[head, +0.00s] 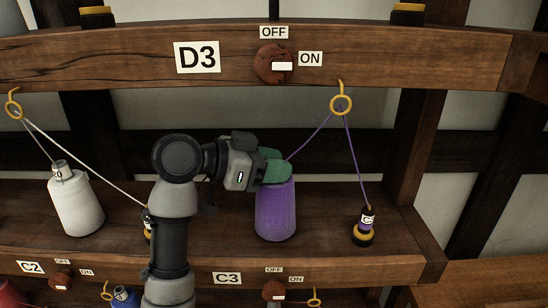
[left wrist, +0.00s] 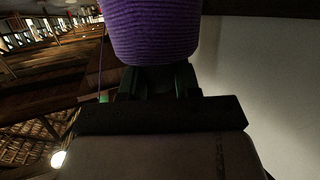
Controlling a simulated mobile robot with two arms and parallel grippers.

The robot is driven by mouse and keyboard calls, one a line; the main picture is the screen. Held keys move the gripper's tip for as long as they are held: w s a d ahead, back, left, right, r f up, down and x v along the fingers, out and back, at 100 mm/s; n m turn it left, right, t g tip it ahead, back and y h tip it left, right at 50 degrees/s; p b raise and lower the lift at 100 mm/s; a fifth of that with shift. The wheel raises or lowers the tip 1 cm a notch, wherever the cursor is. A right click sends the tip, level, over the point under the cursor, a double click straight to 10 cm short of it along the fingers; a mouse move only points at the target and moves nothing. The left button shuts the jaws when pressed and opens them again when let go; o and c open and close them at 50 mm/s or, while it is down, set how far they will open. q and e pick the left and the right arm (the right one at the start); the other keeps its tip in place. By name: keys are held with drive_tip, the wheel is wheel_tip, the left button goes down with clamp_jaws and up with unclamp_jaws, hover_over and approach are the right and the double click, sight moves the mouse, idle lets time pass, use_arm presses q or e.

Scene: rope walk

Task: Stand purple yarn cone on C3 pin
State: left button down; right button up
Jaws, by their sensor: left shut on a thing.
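The purple yarn cone (head: 275,212) is upright over the shelf, above the C3 label (head: 227,278). My left gripper (head: 272,168), with green fingers, is shut on the cone's top. In the left wrist view, the cone (left wrist: 152,30) fills the top middle, just beyond the green fingers (left wrist: 158,80). The C3 pin does not show. I cannot tell whether the cone's base touches the shelf. My right gripper is in neither view.
Purple yarn runs from the cone through a yellow ring (head: 341,104) to a small bobbin (head: 364,226) at right. A white cone (head: 76,205) stands at left, its thread passing another ring (head: 13,108). The D3 beam (head: 130,62) crosses above my gripper.

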use_arm(q)
drive_tip(key=shift+f, duration=0.1)
drive_tip(key=shift+f, duration=0.15)
drive_tip(key=c, duration=0.8)
unclamp_jaws()
drive_tip(key=shift+r, duration=0.3)
drive_tip(key=shift+b+v, duration=2.25)
drive_tip(key=shift+v, duration=3.75)
drive_tip(key=shift+f, duration=0.1)
